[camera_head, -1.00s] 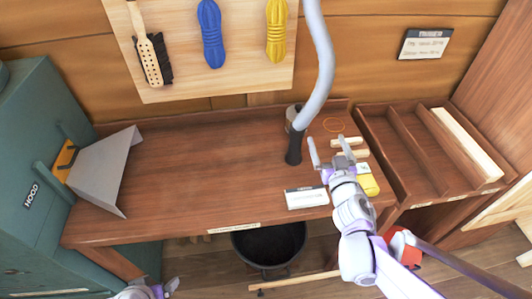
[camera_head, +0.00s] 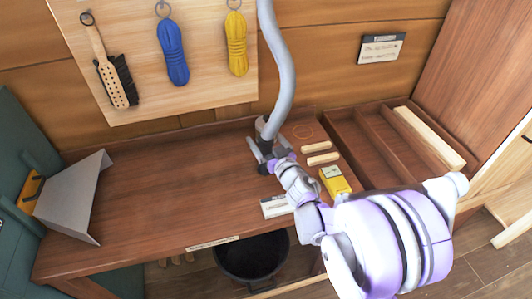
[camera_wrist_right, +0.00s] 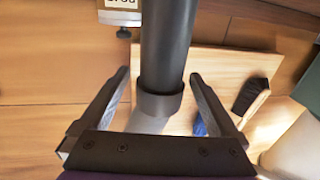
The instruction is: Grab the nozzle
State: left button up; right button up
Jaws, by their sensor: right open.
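The nozzle (camera_head: 266,147) is a dark tube at the lower end of a grey hose (camera_head: 281,70), at the back of the wooden bench. My right gripper (camera_head: 264,151) is at the nozzle, partly covering it in the head view. In the right wrist view, the dark nozzle (camera_wrist_right: 166,45) runs between the two spread fingers of the right gripper (camera_wrist_right: 160,78). A gap shows on each side, so the fingers do not appear to touch it. The left gripper is out of view.
A grey sheet-like hood (camera_head: 72,198) stands at the bench's left. Right of the nozzle are wooden blocks (camera_head: 322,158), a yellow box (camera_head: 335,181) and a compartmented tray (camera_head: 372,127). The bench's left-middle is clear.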

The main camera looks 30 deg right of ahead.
jog(key=shift+w, duration=1.15)
jog(key=shift+s, duration=0.1)
grip_shut()
